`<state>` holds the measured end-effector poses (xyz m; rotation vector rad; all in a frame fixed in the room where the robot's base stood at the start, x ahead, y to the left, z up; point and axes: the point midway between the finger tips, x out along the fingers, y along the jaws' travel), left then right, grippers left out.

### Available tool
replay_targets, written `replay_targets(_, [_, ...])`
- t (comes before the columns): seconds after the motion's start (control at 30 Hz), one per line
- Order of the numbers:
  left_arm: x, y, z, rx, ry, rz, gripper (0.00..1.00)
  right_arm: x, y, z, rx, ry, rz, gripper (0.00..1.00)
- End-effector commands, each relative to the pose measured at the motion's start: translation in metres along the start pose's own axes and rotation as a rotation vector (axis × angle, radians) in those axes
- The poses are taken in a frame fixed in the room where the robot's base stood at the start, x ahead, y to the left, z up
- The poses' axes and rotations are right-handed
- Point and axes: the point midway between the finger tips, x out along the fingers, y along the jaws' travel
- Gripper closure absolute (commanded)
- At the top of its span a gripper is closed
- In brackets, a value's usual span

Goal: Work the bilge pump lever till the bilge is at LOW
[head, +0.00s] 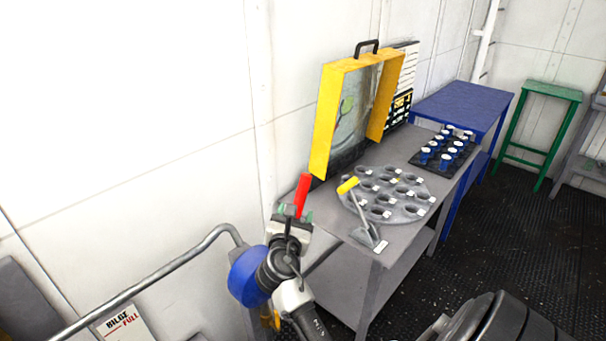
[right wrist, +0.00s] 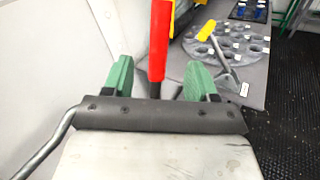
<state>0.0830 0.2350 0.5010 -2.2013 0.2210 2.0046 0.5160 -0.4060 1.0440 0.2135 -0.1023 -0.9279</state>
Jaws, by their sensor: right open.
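An upright red handle (head: 303,194), which looks like the pump lever's grip, rises beside the near end of the grey workbench. My right gripper (head: 293,213) is at its lower part, with green fingertips. In the right wrist view, the red handle (right wrist: 158,45) stands between the two fingers of my open gripper (right wrist: 155,80), with a gap on each side. The handle's lower end is hidden behind the gripper body. A sign (head: 123,322) at the lower left reads BILGE FULL. My left gripper is not in view.
A grey pipe (head: 150,284) bends down left of my arm. The grey bench (head: 345,237) holds a yellow-framed case (head: 328,115), a round holed plate (head: 410,211) and a yellow-handled tool (head: 362,225). A blue table (head: 465,100) and green stand (head: 550,92) are farther back. Dark floor is clear at right.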

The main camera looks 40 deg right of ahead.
Motion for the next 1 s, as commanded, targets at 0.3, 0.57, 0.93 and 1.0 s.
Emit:
replay_targets(0.3, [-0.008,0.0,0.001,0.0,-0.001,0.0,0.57,0.042,0.001,0.004,-0.016,-0.008,-0.001,0.42])
replay_targets(0.57, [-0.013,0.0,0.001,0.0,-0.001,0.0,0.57,0.088,0.001,0.003,-0.014,-0.006,-0.001,0.42])
replay_targets(0.93, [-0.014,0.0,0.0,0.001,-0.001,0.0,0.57,0.109,0.0,0.002,-0.012,-0.005,0.0,0.42])
replay_targets(1.0, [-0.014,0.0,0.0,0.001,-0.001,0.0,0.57,0.108,0.0,0.002,-0.012,-0.005,0.0,0.42])
